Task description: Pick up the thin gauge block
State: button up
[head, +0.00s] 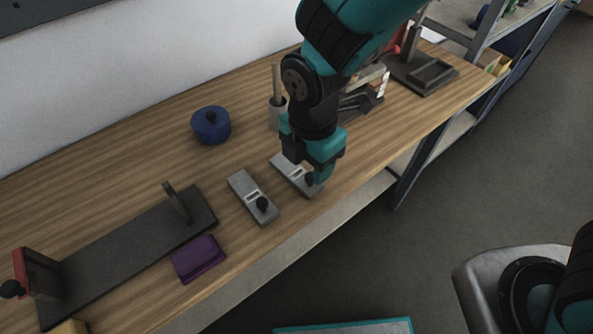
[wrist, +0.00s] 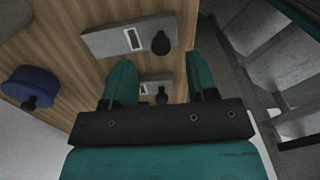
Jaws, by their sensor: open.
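Two grey metal blocks, each with a slot and a black knob, lie on the wooden bench. The left block (head: 245,187) is clear of my gripper; it also shows in the wrist view (wrist: 105,42). The right block (head: 284,165) lies under my gripper (head: 314,176) and is partly hidden by it. In the wrist view that block (wrist: 150,77) shows between the open fingers (wrist: 162,76), its near part hidden by the gripper body. I cannot tell for sure which block is the thin one. The jaws hold nothing.
A blue lidded pot (head: 211,127) and a cylindrical holder (head: 276,117) stand behind. A dark fixture (head: 125,255) and a purple block (head: 198,258) lie left. More fixtures (head: 420,75) stand at the right. The bench's front edge is close to the blocks.

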aim_at(310, 175)
notch_tip(310, 175, down, 5)
jog(key=shift+d+r+p, duration=0.1)
jog(key=shift+d+p, duration=0.05)
jog(key=shift+p, duration=0.25)
grip_shut()
jog(key=shift+r, duration=0.15)
